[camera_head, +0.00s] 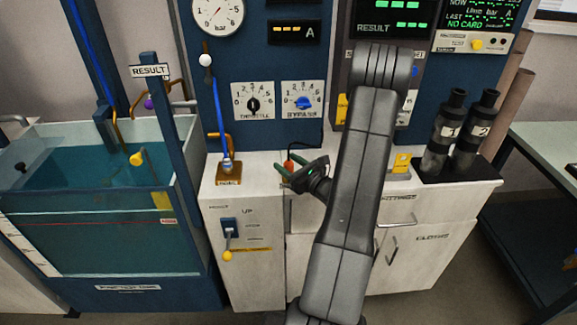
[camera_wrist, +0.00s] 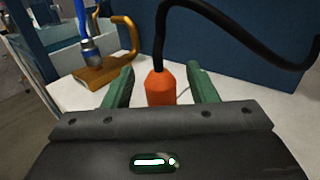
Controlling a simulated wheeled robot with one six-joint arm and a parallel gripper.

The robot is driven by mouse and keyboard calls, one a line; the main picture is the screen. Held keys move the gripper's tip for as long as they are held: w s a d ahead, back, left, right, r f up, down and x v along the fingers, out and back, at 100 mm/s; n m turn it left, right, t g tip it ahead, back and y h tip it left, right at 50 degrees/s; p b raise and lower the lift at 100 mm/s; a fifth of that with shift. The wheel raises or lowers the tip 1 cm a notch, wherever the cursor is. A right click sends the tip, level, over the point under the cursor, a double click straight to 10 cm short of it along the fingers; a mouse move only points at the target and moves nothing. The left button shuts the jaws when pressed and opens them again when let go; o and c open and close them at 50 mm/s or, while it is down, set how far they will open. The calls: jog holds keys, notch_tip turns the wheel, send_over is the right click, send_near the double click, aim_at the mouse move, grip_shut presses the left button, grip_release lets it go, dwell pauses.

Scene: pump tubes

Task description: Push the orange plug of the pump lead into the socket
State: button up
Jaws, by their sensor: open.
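The orange plug (camera_wrist: 159,90) stands upright on the pale worktop in the wrist view, with its black lead (camera_wrist: 161,38) rising from its top and curving away right. My gripper (camera_wrist: 160,69) is open, with one green finger on each side of the plug. A gap shows on both sides, so the fingers are not closed on it. The plug's lower end is hidden behind my gripper body. In the head view the plug (camera_head: 289,165) shows small beside my gripper (camera_head: 281,175). I cannot make out the socket with certainty in either view.
A blue hose end sits in an orange bracket (camera_wrist: 105,68) left of my fingers. The dark blue panel (camera_wrist: 225,45) rises close behind. In the head view a water tank (camera_head: 95,190) stands left, and black cylinders (camera_head: 445,130) stand right on the worktop.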

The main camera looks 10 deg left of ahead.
jog(key=shift+w+a, duration=0.1)
jog(key=c, duration=1)
jog(key=shift+r, duration=0.1)
